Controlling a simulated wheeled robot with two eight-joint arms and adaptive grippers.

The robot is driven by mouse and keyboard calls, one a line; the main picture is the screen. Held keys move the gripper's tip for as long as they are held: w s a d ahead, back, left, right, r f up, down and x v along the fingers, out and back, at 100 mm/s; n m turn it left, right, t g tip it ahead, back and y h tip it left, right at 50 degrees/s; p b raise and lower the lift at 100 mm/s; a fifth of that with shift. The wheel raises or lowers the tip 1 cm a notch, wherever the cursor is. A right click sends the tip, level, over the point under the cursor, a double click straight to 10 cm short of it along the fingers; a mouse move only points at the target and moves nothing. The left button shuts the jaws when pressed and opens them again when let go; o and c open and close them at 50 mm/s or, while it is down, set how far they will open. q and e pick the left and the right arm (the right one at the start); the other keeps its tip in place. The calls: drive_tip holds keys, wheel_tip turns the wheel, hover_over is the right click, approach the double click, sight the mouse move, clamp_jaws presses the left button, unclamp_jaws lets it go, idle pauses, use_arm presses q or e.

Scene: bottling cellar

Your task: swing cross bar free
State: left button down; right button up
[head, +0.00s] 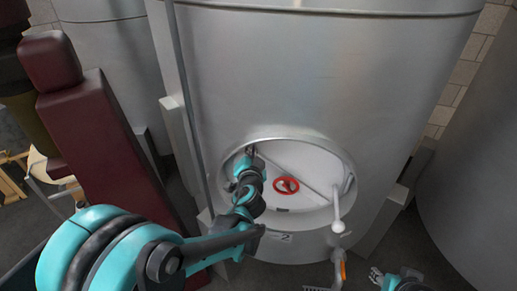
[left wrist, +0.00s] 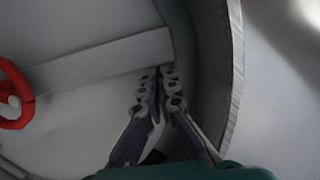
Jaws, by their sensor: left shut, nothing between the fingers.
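The cross bar (head: 312,188) lies slantwise over the pale round door (head: 290,160) of the steel tank, with a red handwheel (head: 286,185) at its middle. In the left wrist view the bar (left wrist: 100,62) runs to a blunt end near the door's rim. My left gripper (head: 251,151) is at the upper left of the door opening. In its wrist view the gripper (left wrist: 160,74) is shut and empty, its fingertips close beside the lower edge of the bar's end; contact is unclear. My right gripper (head: 376,275) is low at right, small and partly cut off.
A white lever (head: 338,205) with a round knob stands at the door's right side. The steel tank (head: 320,80) fills the middle. A dark red padded object (head: 95,150) stands at left, and another tank (head: 485,160) at right.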

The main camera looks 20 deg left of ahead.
use_arm(q)
drive_tip(key=shift+s+a+f, duration=0.15)
drive_tip(key=shift+a+f, duration=0.2)
drive_tip(key=shift+f, duration=0.05)
use_arm(e)
drive_tip(key=shift+f, duration=0.3)
drive_tip(key=shift+s, duration=0.1)
use_arm(q)
drive_tip(key=shift+r, duration=0.1)
use_arm(e)
drive_tip(key=shift+r, duration=0.1)
